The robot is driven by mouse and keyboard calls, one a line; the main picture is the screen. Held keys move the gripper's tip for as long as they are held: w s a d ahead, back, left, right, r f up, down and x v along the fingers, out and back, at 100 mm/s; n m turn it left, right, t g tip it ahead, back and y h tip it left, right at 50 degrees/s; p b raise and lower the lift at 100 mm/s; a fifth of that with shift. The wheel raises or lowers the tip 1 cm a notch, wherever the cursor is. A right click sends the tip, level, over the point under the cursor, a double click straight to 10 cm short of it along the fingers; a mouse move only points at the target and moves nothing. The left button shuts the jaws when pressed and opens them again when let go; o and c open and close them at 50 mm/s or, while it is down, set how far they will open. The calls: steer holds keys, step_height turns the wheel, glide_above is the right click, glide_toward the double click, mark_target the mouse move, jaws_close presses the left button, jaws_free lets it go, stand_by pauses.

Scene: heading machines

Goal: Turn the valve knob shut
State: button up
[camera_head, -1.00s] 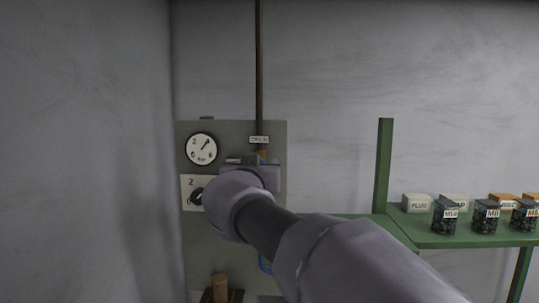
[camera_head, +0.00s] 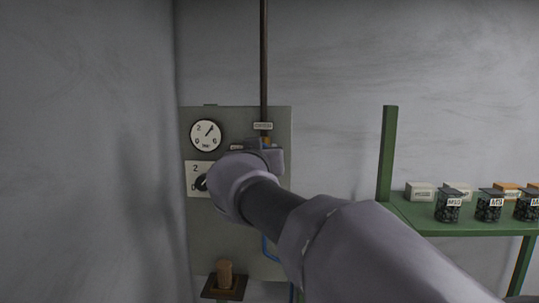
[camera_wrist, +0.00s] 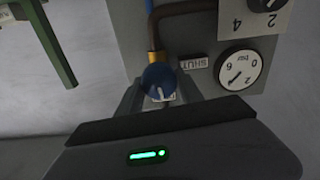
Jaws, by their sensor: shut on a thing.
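The valve knob (camera_wrist: 158,76) is round and blue with a white line on its face. It sits at the end of a brass fitting (camera_wrist: 155,55) on a brown pipe in the wrist view. My gripper (camera_wrist: 159,88) has one finger on each side of the knob and is shut on it. A small plate (camera_wrist: 193,63) reading SHUT is beside the knob. Another pale label under the knob is partly hidden. In the head view my gripper (camera_head: 265,153) is at the panel, and my wrist hides the knob there.
The grey-green panel (camera_head: 235,235) carries a round gauge (camera_head: 205,135) and a black dial (camera_head: 201,183) left of my gripper. A wooden peg (camera_head: 225,273) stands low on the panel. A green shelf (camera_head: 415,228) with jars and boxes is at the right. A wall rises close at the left.

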steer(key=n+b, duration=0.1)
steer(key=n, duration=0.1)
steer(key=n+b, duration=0.2)
steer(key=shift+a+f, duration=0.1)
steer(key=shift+f, duration=0.1)
steer(key=n+b, duration=0.2)
steer(key=n, duration=0.2)
steer(key=shift+a+n, duration=0.1)
steer(key=shift+n, duration=0.2)
steer(key=n, duration=0.4)
steer(key=shift+b, duration=0.3)
steer(key=shift+n, duration=2.1)
steer(key=shift+r, duration=0.1)
steer(key=o, duration=1.1)
steer(key=shift+o, duration=1.1)
steer(key=shift+w, duration=0.3)
steer(key=shift+s, duration=0.1)
steer(key=shift+f, duration=0.2)
